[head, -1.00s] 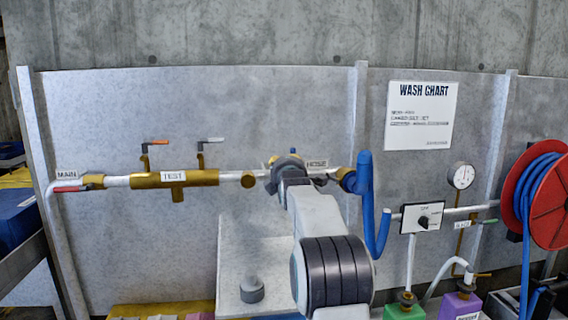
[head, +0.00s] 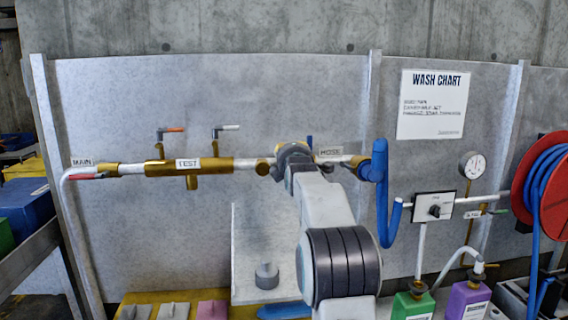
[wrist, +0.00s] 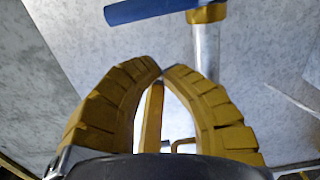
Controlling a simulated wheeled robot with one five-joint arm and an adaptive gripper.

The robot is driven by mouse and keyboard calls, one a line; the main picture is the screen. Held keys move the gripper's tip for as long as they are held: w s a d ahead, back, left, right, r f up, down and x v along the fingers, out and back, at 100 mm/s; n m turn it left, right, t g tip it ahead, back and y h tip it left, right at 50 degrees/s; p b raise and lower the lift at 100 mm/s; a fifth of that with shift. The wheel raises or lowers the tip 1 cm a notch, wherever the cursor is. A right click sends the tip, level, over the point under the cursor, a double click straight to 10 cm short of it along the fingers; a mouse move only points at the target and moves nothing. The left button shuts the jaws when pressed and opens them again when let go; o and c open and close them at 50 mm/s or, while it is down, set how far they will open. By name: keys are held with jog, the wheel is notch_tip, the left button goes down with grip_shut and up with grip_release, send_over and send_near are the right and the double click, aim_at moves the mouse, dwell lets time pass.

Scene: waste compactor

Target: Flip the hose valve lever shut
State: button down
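In the head view a pipe runs across a grey panel with labels MAIN, TEST and HOSE (head: 330,151). A slim blue piece, apparently the hose valve lever (head: 309,142), stands up just behind my gripper (head: 292,152); the valve body is mostly hidden by it. In the wrist view my gripper's yellow ridged fingers (wrist: 162,72) bow inward, with tips meeting or nearly so. A brass strip (wrist: 151,118) shows between them; I cannot tell whether they touch it. A blue bar (wrist: 150,11) beside a brass fitting (wrist: 206,14) lies beyond the tips; it may be lever or hose.
The blue hose (head: 381,200) hangs right of the HOSE label. Farther right are a dial box (head: 434,207), a gauge (head: 471,165) and a red reel (head: 540,185). Green (head: 413,306) and purple (head: 467,302) containers stand below.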

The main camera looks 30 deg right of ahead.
jog(key=b+v, duration=0.3)
jog(key=v, duration=0.7)
jog(key=shift+a, duration=0.3)
jog(key=shift+f, duration=0.1)
